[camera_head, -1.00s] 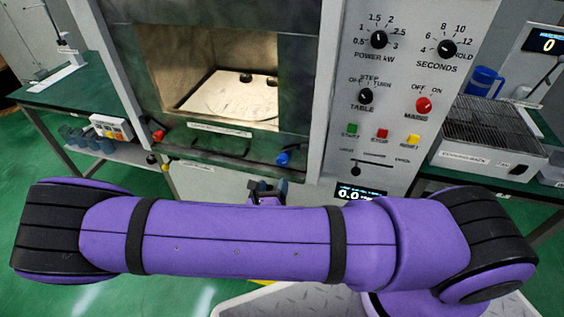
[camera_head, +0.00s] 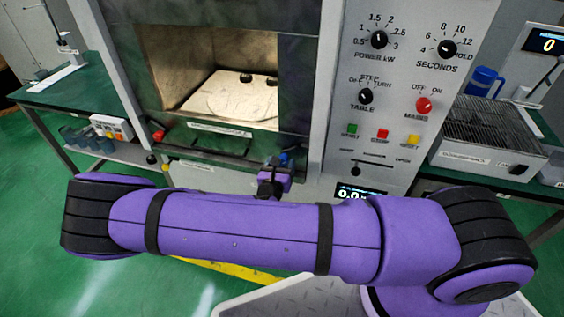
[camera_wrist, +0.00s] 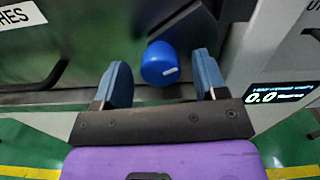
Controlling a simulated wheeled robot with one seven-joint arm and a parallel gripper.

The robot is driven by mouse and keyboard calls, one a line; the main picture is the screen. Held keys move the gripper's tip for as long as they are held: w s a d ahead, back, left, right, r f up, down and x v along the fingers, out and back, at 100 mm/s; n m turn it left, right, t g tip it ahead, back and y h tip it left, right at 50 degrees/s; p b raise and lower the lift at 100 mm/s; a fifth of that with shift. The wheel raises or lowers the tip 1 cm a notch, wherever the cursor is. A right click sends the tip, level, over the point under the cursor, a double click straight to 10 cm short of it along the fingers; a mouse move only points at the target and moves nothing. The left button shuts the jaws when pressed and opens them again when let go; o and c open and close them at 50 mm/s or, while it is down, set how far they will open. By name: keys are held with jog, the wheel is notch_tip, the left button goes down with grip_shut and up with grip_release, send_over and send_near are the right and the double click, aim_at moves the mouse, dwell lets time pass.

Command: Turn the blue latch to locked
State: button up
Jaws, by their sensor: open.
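The blue latch (camera_wrist: 160,64) is a rounded blue knob on the front of the microwave generator, below its chamber opening. My gripper is open; I cannot tell how far the tips reach along the knob. In the head view the latch (camera_head: 285,158) shows just above my gripper (camera_head: 273,165), which hides part of it.
The control panel (camera_head: 390,115) with dials and buttons stands to the right. A wire-topped cooling rack (camera_head: 488,128) is on the right bench. The chamber (camera_head: 215,70) looks open at the front.

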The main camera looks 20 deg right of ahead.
jog(key=shift+w+d, duration=0.35)
jog(key=shift+w, duration=0.15)
jog(key=c, duration=0.9)
jog(key=shift+c, duration=0.2)
jog(key=shift+n, duration=0.4)
jog(key=o, duration=0.9)
jog(key=shift+o, duration=0.2)
